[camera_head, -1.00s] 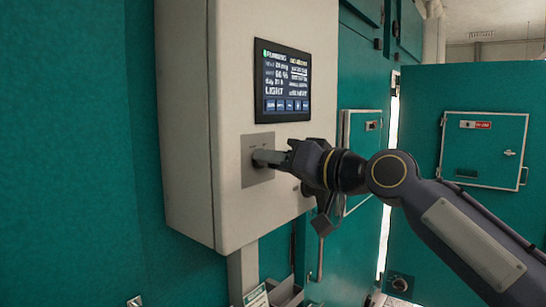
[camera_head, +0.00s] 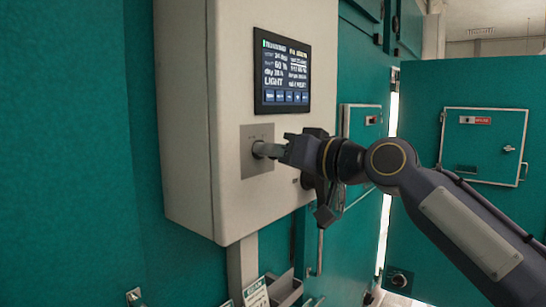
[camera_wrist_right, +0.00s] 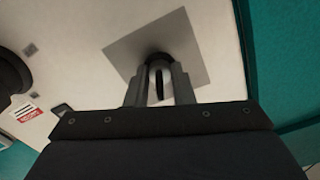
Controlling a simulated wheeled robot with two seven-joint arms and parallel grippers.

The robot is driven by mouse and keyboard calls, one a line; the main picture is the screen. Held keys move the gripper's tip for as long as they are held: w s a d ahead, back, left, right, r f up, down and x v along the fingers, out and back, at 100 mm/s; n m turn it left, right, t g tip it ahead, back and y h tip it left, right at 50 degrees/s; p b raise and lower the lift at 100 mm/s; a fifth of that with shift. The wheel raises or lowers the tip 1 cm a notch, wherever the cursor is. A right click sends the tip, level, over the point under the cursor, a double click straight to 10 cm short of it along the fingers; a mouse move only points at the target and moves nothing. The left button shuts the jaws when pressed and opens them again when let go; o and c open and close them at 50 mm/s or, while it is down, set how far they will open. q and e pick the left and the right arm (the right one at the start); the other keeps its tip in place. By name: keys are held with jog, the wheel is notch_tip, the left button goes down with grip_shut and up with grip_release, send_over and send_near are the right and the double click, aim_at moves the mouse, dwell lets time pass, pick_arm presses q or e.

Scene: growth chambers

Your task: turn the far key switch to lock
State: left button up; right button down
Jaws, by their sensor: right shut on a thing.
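The key switch sits on a square grey plate (camera_head: 257,167) on the front of the white control box (camera_head: 238,60), below its screen. It also shows in the right wrist view, where the plate (camera_wrist_right: 190,35) is tilted. My right gripper (camera_head: 266,150) is shut on the key (camera_wrist_right: 160,82), its two fingers either side of it, close against the plate. The fingers hide most of the key in the head view, and the lock markings are too small to read. My left gripper is not in view.
A lit screen (camera_head: 283,76) is above the plate. A teal door (camera_head: 470,200) with a white-framed hatch (camera_head: 484,145) stands at the right. Below the box are a grey post (camera_head: 242,268) and a small holder with papers (camera_head: 283,288).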

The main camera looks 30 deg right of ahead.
jog(key=n+b, duration=0.1)
jog(key=n, duration=0.1)
jog(key=shift+f+n, duration=0.15)
jog(key=shift+n, duration=0.15)
jog(key=n+b, duration=0.1)
jog(key=n, duration=0.1)
jog(key=shift+n, duration=0.4)
jog(key=n+b, duration=0.2)
jog(key=n, duration=0.2)
jog(key=shift+n, duration=0.3)
jog(key=c, duration=1.6)
grip_release()
